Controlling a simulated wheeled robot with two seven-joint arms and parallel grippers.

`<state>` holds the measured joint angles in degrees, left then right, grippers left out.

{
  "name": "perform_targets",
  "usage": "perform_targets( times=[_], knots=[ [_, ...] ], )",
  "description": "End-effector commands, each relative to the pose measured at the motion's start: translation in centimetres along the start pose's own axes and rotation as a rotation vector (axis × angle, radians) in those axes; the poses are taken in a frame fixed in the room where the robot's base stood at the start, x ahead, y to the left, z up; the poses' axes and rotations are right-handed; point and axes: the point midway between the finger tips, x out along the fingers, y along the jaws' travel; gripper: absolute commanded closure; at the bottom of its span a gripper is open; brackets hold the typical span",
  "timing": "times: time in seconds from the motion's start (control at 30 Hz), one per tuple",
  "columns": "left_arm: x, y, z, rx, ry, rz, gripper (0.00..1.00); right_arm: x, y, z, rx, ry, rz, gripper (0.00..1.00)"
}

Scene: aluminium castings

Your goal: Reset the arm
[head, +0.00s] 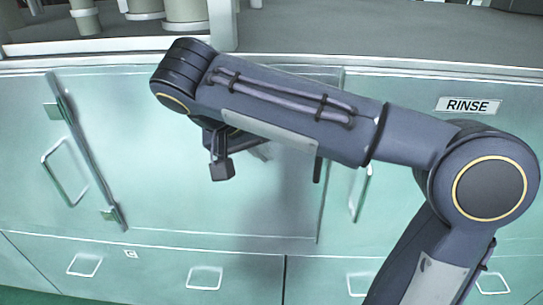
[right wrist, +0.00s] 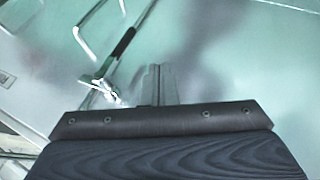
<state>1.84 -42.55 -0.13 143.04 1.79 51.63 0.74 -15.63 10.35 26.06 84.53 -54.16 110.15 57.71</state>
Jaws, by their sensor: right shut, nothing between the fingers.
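My right arm (head: 285,110) reaches in from the right across the front of a pale green cabinet, bent at a large round joint. My right gripper hangs below its far end and is mostly hidden behind the arm in the head view. In the right wrist view the right gripper (right wrist: 159,84) shows its two narrow grey fingers side by side, shut and with nothing between them. My left gripper is in neither view.
The green cabinet (head: 130,180) has drawers below and a handle (head: 62,178) at the left. A hinged bar (head: 85,150) stands out near that handle. A RINSE label (head: 468,105) is at the right. Pale cylinders (head: 184,12) stand behind the cabinet's top edge.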

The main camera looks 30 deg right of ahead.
Motion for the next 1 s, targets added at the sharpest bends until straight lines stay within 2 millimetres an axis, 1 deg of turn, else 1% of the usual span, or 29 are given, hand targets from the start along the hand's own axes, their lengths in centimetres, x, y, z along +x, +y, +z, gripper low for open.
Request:
perform_targets(
  times=[0.1, 0.23, 0.3, 0.37, 0.47, 0.5, 0.57, 0.6, 0.7, 0.73, 0.8, 0.83, 0.9, 1.0],
  knots=[
    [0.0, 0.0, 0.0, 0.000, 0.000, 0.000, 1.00, -0.5, -0.1, 0.0, -0.001, 0.000, 0.000, 1.00],
    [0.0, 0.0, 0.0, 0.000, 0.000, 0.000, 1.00, -0.5, 0.0, 0.1, -0.004, -0.002, -0.002, 1.00],
    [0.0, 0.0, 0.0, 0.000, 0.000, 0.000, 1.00, 0.1, 0.4, 0.5, -0.023, -0.011, -0.017, 1.00],
    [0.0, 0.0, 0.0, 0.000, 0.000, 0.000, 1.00, 1.1, 1.0, 1.4, -0.062, -0.027, -0.048, 1.00],
    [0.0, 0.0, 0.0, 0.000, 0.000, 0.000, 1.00, 3.9, 2.3, 4.4, -0.155, -0.076, -0.150, 1.00],
    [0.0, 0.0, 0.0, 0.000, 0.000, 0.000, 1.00, 5.3, 2.7, 6.1, -0.193, -0.099, -0.211, 1.00],
    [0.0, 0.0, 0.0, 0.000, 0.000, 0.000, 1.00, 7.3, 3.0, 9.0, -0.236, -0.130, -0.321, 1.00],
    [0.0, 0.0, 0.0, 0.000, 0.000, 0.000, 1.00, 8.5, 3.0, 10.9, -0.251, -0.140, -0.401, 1.00],
    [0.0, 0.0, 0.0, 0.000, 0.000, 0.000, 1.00, 10.6, 2.3, 15.4, -0.246, -0.136, -0.600, 1.00],
    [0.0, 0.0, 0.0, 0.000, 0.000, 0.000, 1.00, 11.0, 2.0, 16.5, -0.236, -0.125, -0.653, 1.00],
    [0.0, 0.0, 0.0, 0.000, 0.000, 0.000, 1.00, 11.7, 1.2, 18.5, -0.200, -0.090, -0.761, 1.00],
    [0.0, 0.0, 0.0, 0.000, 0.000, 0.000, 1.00, 11.9, 0.9, 19.1, -0.184, -0.074, -0.798, 1.00],
    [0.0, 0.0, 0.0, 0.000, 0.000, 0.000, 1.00, 12.3, 0.2, 20.2, -0.147, -0.036, -0.865, 1.00],
    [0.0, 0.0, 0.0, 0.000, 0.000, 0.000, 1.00, 12.5, -0.3, 21.0, -0.112, 0.000, -0.917, 1.00]
  ],
)
